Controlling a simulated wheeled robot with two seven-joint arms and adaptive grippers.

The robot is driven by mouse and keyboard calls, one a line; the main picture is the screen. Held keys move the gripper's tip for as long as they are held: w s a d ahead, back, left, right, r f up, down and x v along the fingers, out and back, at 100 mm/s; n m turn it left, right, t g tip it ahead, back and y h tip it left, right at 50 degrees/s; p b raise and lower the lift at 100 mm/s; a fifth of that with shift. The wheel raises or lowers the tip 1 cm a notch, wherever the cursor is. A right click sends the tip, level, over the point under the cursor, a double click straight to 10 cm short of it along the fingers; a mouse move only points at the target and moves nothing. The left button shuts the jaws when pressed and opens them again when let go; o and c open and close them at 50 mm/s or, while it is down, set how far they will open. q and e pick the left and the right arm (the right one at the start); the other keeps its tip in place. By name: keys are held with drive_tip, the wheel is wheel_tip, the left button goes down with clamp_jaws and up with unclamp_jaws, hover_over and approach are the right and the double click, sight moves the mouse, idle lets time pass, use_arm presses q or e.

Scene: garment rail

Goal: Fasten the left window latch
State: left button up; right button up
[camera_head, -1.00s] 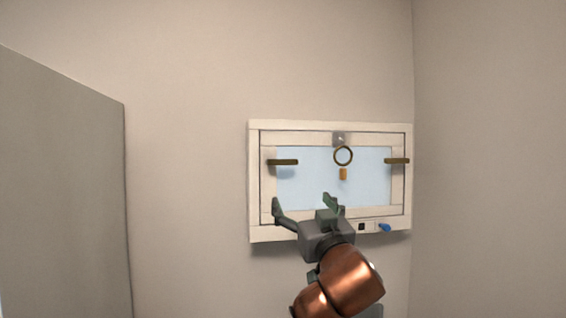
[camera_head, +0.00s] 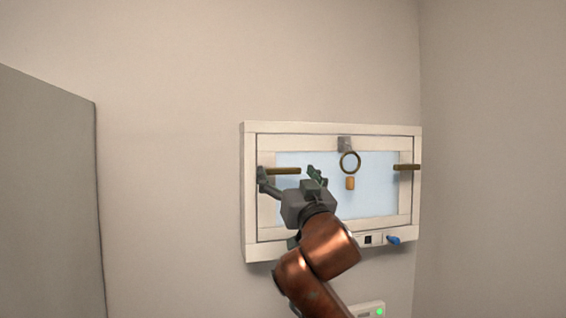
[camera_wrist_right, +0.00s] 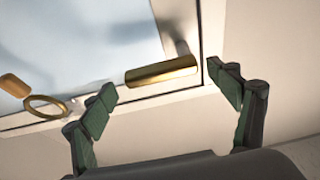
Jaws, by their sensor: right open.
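The left window latch (camera_head: 283,171) is a brass bar lying level across the left side of the white window frame. My right gripper (camera_head: 287,175) is open in front of it, with one finger near each end of the bar. In the right wrist view, the latch (camera_wrist_right: 160,73) shows large between the spread fingertips of the right gripper (camera_wrist_right: 161,79). I see no clear contact, and the gap in depth is hard to tell. The right window latch (camera_head: 406,167) is a similar level bar. My left gripper is out of view.
A brass ring (camera_head: 350,162) with a small orange piece (camera_head: 350,183) hangs at the window's middle. A grey panel (camera_head: 45,200) stands at left. A box with a green light (camera_head: 369,311) is below.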

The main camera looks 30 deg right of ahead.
drive_tip(key=shift+x, duration=0.75)
drive_tip(key=shift+w+d+p, duration=0.1)
drive_tip(key=shift+w+p, duration=0.2)
drive_tip(key=shift+w, duration=0.3)
drive_tip(key=c, duration=0.8)
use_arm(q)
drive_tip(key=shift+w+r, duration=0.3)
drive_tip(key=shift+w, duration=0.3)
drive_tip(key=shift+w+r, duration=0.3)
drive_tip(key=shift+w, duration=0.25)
use_arm(e)
drive_tip(key=c, duration=0.9)
